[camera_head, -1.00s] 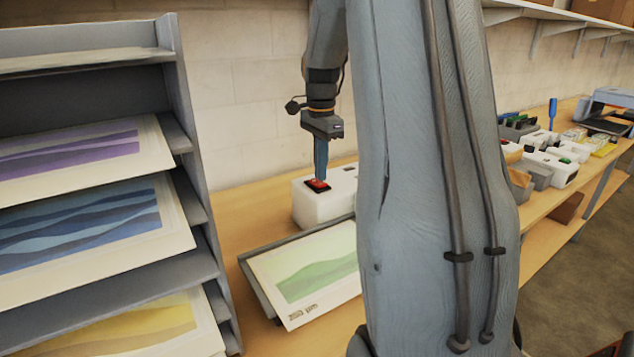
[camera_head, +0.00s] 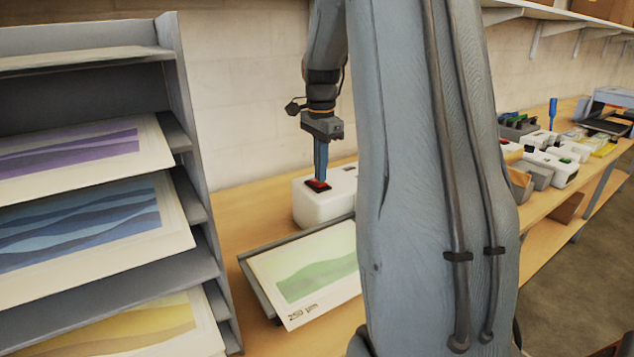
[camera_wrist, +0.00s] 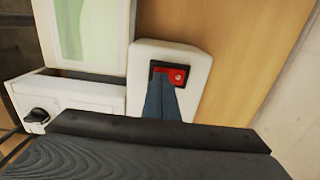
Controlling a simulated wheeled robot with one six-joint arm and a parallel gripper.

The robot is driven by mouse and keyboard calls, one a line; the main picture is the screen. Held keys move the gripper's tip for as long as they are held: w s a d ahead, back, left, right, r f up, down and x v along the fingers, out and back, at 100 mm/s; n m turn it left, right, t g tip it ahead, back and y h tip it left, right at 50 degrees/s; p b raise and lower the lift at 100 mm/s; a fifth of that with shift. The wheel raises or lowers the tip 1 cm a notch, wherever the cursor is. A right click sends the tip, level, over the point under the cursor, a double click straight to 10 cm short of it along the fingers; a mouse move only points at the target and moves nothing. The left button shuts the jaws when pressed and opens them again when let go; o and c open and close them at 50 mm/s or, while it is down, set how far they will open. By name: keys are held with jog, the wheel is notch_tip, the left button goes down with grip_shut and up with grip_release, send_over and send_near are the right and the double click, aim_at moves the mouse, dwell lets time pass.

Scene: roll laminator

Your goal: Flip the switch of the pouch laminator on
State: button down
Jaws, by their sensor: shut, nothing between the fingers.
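The pouch laminator is a white box (camera_head: 315,208) on the wooden bench, left of my arm; its right part is hidden behind my arm. A red rocker switch in a black frame (camera_head: 318,185) is on its top. In the wrist view the red switch (camera_wrist: 178,76) shows on the white end of the machine (camera_wrist: 195,60), and a black knob (camera_wrist: 37,115) is at the left. My gripper (camera_head: 320,178) points straight down, its blue fingers shut and empty, with the tips at the switch. In the wrist view the fingertips (camera_wrist: 160,82) overlap the left part of the red switch; contact is unclear.
A tray with a green-patterned sheet (camera_head: 312,266) lies in front of the laminator. A grey shelf rack (camera_head: 190,130) with printed sheets stands at the left. Several white devices (camera_head: 548,168) and bins sit along the bench at the right.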

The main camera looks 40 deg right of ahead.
jog(key=shift+f, duration=0.55)
dwell(0.4)
notch_tip(320, 180, up, 7)
jog(key=p, duration=0.5)
dwell(0.3)
jog(key=shift+s, duration=0.1)
dwell(0.4)
